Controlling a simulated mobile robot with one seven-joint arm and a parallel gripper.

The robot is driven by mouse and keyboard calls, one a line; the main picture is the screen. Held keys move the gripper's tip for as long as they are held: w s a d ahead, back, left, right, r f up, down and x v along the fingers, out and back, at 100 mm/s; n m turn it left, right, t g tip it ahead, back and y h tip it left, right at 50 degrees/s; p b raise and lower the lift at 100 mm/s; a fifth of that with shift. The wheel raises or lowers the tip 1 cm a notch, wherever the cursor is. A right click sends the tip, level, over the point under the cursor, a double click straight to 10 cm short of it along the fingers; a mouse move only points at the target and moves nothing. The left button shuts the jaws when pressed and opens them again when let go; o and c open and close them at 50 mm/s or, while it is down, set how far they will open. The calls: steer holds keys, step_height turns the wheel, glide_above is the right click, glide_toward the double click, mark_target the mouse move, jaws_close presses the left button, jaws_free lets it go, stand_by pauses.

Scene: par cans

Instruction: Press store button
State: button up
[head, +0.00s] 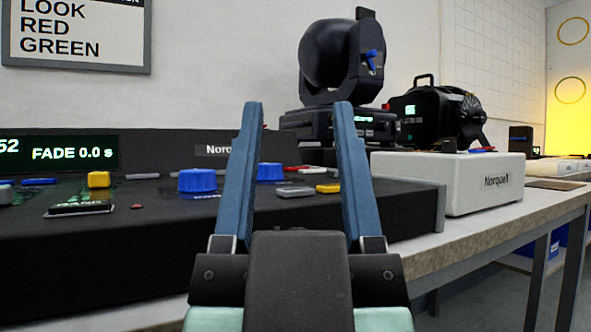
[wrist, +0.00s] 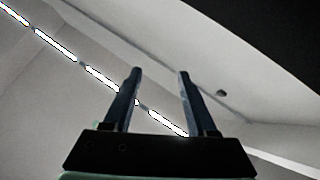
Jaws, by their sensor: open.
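The black lighting console (head: 60,245) lies on the table at the left in the head view. It carries a yellow button (head: 98,180), a blue knob (head: 197,180), a second blue knob (head: 270,172), a grey button (head: 294,192) and a yellow button (head: 328,188). I cannot read which control is the store button. My gripper (head: 298,108) is open and empty, its two blue fingers pointing up in front of the console. It also shows open in the wrist view (wrist: 159,73), with only wall, ceiling and lights behind it.
The console's display (head: 60,153) reads "FADE 0.0 s". A moving-head light (head: 330,60) stands behind the console. A white box (head: 450,180) and a black lamp (head: 425,115) stand to the right. The table edge (head: 490,230) runs along the right, with open floor beyond.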

jaws_close()
stand_by(0.3)
stand_by(1.6)
